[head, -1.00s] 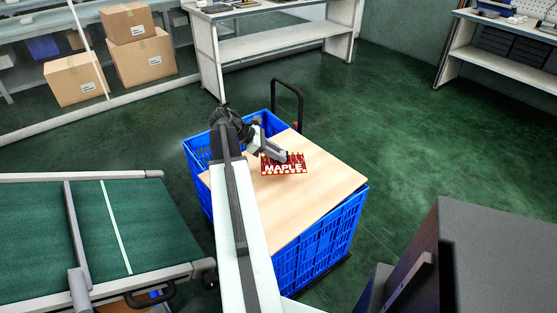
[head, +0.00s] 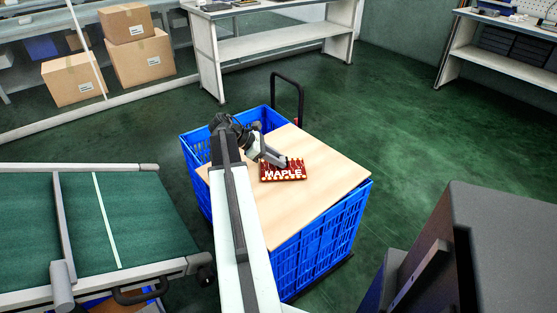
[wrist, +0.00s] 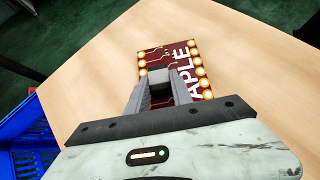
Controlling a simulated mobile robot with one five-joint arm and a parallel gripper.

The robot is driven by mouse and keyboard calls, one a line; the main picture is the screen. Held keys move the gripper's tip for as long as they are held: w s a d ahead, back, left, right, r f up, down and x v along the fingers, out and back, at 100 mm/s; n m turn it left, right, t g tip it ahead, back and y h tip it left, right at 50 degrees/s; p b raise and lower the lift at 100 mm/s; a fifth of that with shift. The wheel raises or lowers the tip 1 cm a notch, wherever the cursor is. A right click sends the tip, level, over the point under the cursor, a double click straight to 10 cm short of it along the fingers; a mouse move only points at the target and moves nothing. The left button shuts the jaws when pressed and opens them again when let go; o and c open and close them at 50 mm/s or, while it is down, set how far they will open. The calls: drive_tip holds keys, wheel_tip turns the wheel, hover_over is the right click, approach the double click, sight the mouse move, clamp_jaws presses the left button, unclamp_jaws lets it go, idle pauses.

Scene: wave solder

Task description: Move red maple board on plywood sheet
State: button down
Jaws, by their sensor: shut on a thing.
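The red maple board (head: 283,173), dark red with white "MAPLE" lettering and round gold pads, is over the middle of the pale plywood sheet (head: 320,195). It looks flat and at or very near the sheet's surface; I cannot tell if it touches.
The sheet lies across a blue crate (head: 315,245) with a black trolley handle (head: 289,82) behind it. A green-topped conveyor (head: 150,215) is at left, a dark grey box (head: 510,240) at right. Bare plywood surrounds the board; green floor is open beyond.

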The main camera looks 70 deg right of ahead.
drive_tip(key=shift+f+b, duration=0.4)
drive_tip(key=shift+f, duration=0.05)
idle(0.5)
drive_tip(key=c, duration=1.1)
unclamp_jaws()
drive_tip(key=shift+o, duration=0.2)
drive_tip(key=p+v, duration=0.5)
drive_tip(key=v, duration=0.2)
drive_tip(key=shift+d+r, duration=0.1)
drive_tip(key=shift+r, duration=0.05)
drive_tip(key=shift+w+r, duration=0.2)
drive_tip(key=shift+w, duration=0.05)
drive_tip(key=shift+a+f, duration=0.15)
drive_tip(key=shift+a, duration=0.1)
